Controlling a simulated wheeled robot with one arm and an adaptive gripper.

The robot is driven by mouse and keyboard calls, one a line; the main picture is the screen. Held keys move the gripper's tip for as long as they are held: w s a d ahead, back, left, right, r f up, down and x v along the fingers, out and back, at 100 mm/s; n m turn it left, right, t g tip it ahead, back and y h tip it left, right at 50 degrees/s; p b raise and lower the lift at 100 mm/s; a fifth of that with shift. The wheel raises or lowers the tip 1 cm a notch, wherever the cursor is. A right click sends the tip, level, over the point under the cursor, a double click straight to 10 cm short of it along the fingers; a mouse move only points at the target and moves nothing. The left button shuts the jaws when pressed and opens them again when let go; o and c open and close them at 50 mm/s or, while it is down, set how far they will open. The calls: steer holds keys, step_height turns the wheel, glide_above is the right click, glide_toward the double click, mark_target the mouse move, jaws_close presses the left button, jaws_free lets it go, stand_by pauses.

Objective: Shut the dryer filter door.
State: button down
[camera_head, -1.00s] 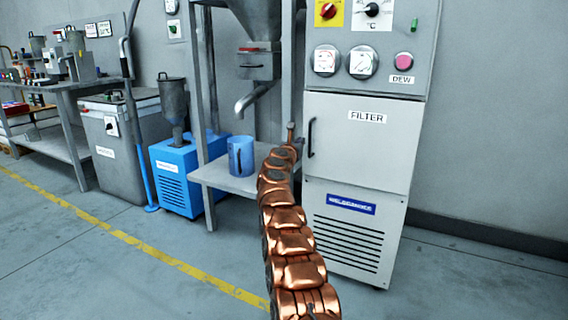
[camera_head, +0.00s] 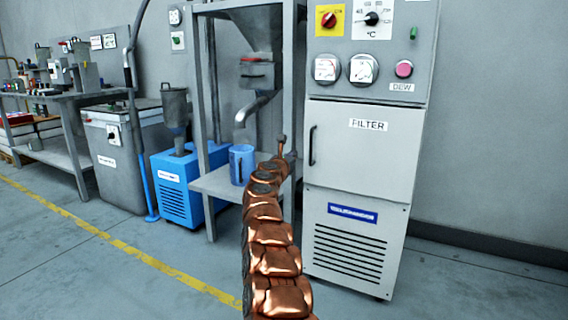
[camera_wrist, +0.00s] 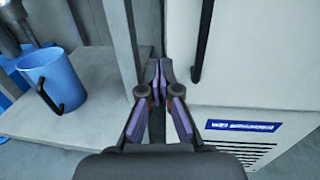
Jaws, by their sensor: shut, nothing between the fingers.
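The filter door (camera_head: 362,150) is the pale panel labelled FILTER on the dryer cabinet, with a black upright handle (camera_head: 312,146) near its left edge. It looks flush with the cabinet front; I cannot see any clear gap. In the wrist view the door (camera_wrist: 255,60) fills the right side, with its handle (camera_wrist: 203,40) at the top. My gripper (camera_wrist: 160,68) is shut and empty, its tips in front of the cabinet's left edge, left of the handle and apart from it. In the head view my gripper (camera_head: 282,147) is small, left of the door.
A blue jug (camera_head: 242,165) stands on a grey stand shelf (camera_head: 215,184) left of my arm, under a hopper spout; the jug (camera_wrist: 52,82) also shows in the wrist view. A blue machine (camera_head: 178,185) is further left. Open floor lies in front and right.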

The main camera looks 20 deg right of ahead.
steer(key=v, duration=0.6)
steer(key=shift+w+a, duration=0.15)
steer(key=shift+a, duration=0.2)
